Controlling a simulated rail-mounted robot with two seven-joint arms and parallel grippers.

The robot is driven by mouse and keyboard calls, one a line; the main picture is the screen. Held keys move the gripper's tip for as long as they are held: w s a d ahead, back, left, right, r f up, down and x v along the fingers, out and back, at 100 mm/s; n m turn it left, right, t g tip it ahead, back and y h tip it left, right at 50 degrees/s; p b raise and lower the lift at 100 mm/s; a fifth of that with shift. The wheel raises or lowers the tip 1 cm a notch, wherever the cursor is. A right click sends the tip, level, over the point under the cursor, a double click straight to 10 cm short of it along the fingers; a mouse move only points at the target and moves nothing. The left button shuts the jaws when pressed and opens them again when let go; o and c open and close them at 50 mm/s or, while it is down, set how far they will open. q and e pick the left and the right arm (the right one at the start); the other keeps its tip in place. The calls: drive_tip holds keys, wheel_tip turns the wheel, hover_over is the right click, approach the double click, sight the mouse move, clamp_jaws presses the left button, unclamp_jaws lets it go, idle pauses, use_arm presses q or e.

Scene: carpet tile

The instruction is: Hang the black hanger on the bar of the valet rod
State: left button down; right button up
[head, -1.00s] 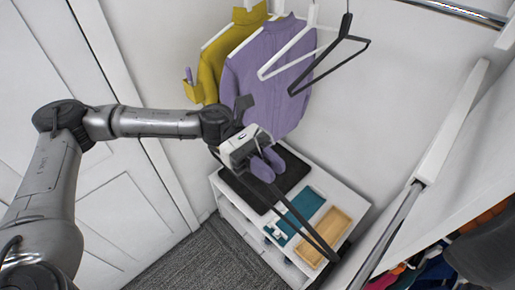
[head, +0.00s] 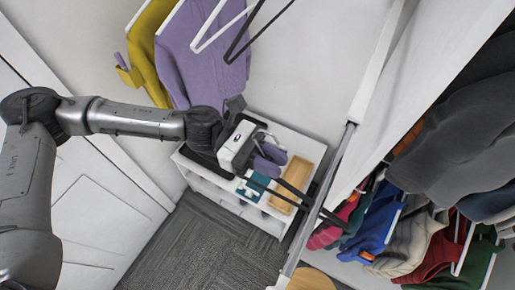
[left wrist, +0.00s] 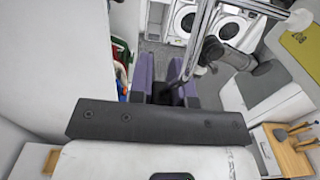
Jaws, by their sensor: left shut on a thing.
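My left gripper (head: 272,160), with purple fingers, is shut on a black hanger (head: 300,193). The hanger's thin dark bars run from the fingers down and right towards a chrome bar (head: 318,205), which looks like the valet rod's. In the head view the hanger's far end overlaps this bar; I cannot tell whether they touch. In the left wrist view the fingers (left wrist: 160,80) show with a dark part of the hanger between them, and a chrome bar (left wrist: 203,38) passes close to their right. The hook's position against the bar is unclear. My right gripper is not in view.
Purple (head: 205,55) and yellow (head: 147,45) sweaters hang at the back, beside an empty black hanger (head: 252,32). A low white shelf unit with a wooden tray (head: 298,182) stands below. Hanging clothes (head: 375,215) fill the right side.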

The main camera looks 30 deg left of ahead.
use_arm(q)
drive_tip(key=d, duration=1.1)
drive_tip(key=shift+s+d+p, duration=0.2)
drive_tip(key=shift+p, duration=0.2)
drive_tip(key=shift+d+f+b, duration=0.15)
drive_tip(key=shift+f+b, duration=0.2)
drive_tip(key=shift+f, duration=0.05)
drive_tip(key=shift+f+b, duration=0.55)
drive_tip(key=shift+f, duration=0.1)
drive_tip(key=c, duration=1.2)
unclamp_jaws()
drive_tip(key=shift+o, duration=1.1)
